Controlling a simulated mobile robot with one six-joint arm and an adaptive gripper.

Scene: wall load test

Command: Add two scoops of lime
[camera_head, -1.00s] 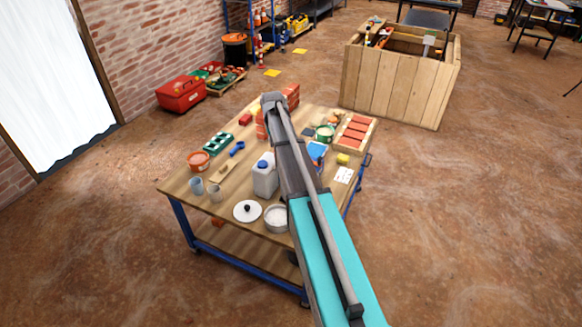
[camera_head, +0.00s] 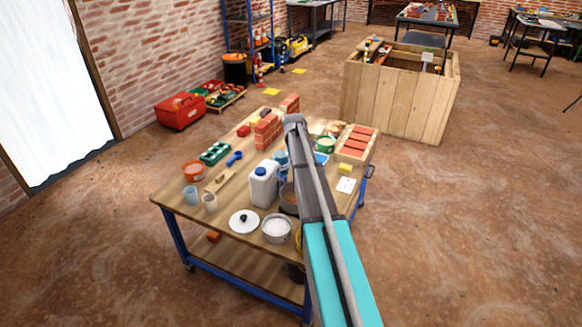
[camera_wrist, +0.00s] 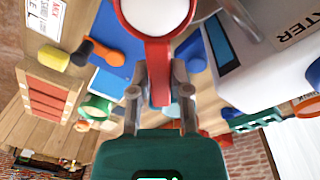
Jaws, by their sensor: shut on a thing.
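A metal pot (camera_head: 277,229) with white contents stands near the front edge of the table. Its white lid (camera_head: 244,221), with a black knob, lies left of it. In the wrist view my gripper (camera_wrist: 159,80) is shut on the handle of a red scoop (camera_wrist: 159,45). The round bowl of the scoop holds a smooth white fill (camera_wrist: 157,12). The scoop is above the table; its height is hard to judge. In the head view my arm hides the gripper and scoop. A brownish container (camera_head: 289,198) is partly hidden behind my arm.
A white jug (camera_head: 263,185) stands close beside my arm; it also shows in the wrist view (camera_wrist: 270,70). Brick stacks (camera_head: 267,131), a brick tray (camera_head: 356,143), cups (camera_head: 210,202) and an orange tub (camera_head: 194,171) crowd the table (camera_head: 180,215).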

